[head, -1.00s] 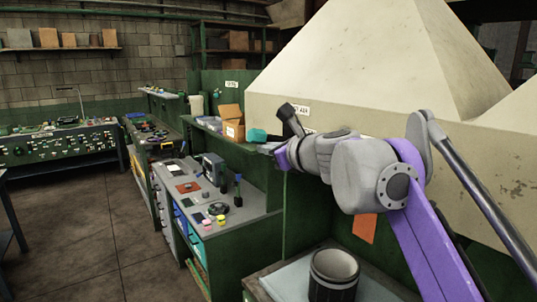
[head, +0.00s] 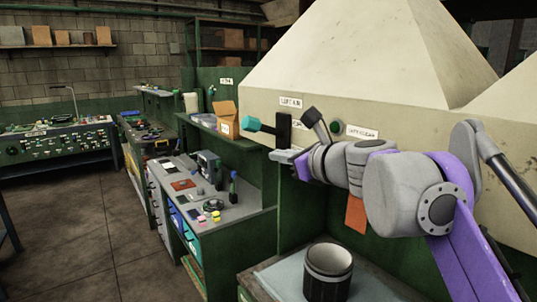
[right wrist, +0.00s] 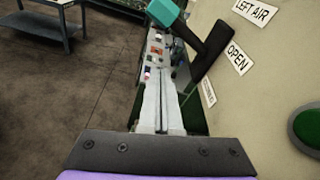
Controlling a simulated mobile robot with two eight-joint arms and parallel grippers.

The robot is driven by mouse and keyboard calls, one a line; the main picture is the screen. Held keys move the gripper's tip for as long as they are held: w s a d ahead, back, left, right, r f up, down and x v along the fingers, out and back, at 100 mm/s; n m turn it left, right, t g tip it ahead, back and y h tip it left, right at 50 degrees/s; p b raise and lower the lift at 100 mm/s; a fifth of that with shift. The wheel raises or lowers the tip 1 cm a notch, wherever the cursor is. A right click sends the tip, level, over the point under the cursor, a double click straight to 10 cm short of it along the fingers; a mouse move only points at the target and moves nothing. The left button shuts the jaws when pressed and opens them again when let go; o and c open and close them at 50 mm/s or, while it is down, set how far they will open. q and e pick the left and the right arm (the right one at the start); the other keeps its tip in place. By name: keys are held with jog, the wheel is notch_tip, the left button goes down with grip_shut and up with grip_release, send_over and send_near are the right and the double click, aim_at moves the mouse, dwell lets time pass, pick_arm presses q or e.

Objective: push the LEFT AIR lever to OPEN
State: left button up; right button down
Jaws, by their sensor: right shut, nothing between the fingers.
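The LEFT AIR lever has a teal handle (head: 253,123) on a black arm, joined to a black upright plate (head: 284,131) on the cream hood wall. The handle sticks out to the left of the plate. The LEFT AIR label (head: 291,102) is above it. My right gripper (head: 283,155) is shut and empty, just below the lever. In the right wrist view its pale fingers (right wrist: 160,106) are together, with the teal handle (right wrist: 165,12) beyond their tips; contact is not visible. The OPEN label (right wrist: 238,58) is right of the black plate. My left gripper is out of view.
A green button (head: 337,127) with a label (head: 362,132) is on the hood to the right. A dark pot (head: 328,272) stands on the counter below my right arm. A cluttered workbench (head: 240,213) is at left. The floor (head: 85,230) is clear.

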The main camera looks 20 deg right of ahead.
jog(key=shift+v, duration=1.25)
